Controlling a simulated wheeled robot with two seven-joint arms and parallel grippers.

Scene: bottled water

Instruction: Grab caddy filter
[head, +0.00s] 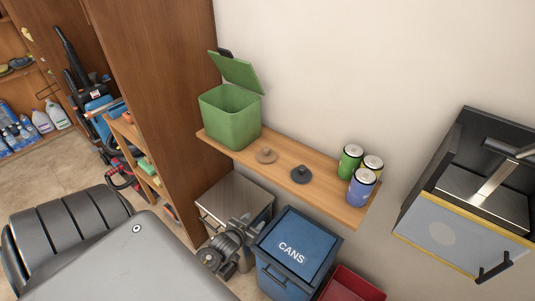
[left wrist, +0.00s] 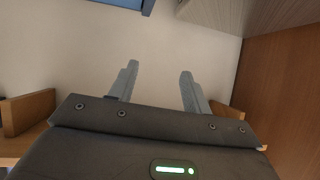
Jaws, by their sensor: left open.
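A green caddy (head: 231,115) stands on the wooden shelf with its lid (head: 237,72) tilted open. I cannot tell which disc, if either, is the caddy filter. My left gripper (head: 238,248) is below the shelf, in front of the metal-topped box and beside the blue bin. In the left wrist view the gripper (left wrist: 159,80) is open, with nothing between its fingers. My right gripper is not in view.
Several cans (head: 362,187) stand at the right end of the shelf (head: 325,189). A blue CANS bin (head: 287,278), a red bin (head: 352,284) and a metal-topped box (head: 235,196) are below. A tall wooden panel (head: 160,90) borders the shelf's left. An open wall unit (head: 465,220) is at right.

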